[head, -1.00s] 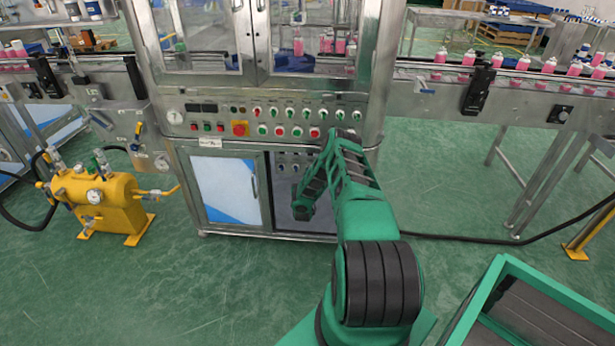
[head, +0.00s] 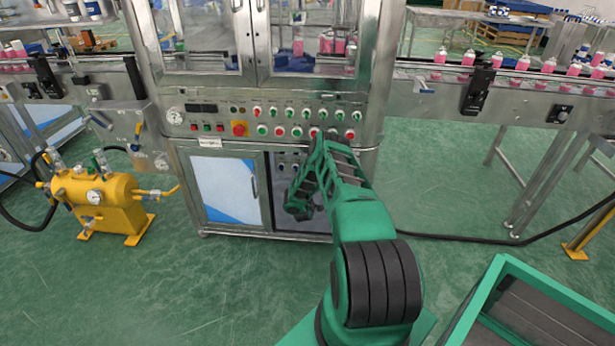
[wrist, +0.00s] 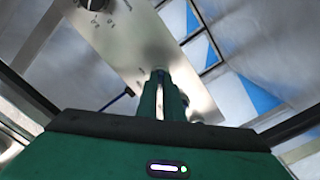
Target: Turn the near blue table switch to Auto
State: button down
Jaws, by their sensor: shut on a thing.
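In the wrist view, my gripper (wrist: 165,88) has its fingers together against a bare metal panel (wrist: 115,45). It is shut on a switch whose handle is mostly hidden between the fingers; its setting and label cannot be read. A second dark rotary knob (wrist: 92,4), with small markings around it, sits at the top left of the same panel, apart from the fingers. In the head view, my arm's end hangs before the machine's lower cabinet, and the fingertips are hidden. Small dark switches (head: 282,168) show left of my arm on the lower panel.
Above is a row of coloured buttons and an emergency stop (head: 239,128). A blue-and-white cabinet door (head: 225,188) is left of the arm. A yellow tank (head: 97,195) stands on the floor farther left. A conveyor (head: 500,85) with pink bottles runs right. Floor between is clear.

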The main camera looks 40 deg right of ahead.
dwell(0.4)
jog(key=c, duration=1.9)
grip_release()
jog(key=shift+f, duration=0.1)
jog(key=v, duration=1)
jog(key=shift+s+a, duration=0.2)
jog(key=shift+a, duration=0.05)
jog(key=shift+s, duration=0.1)
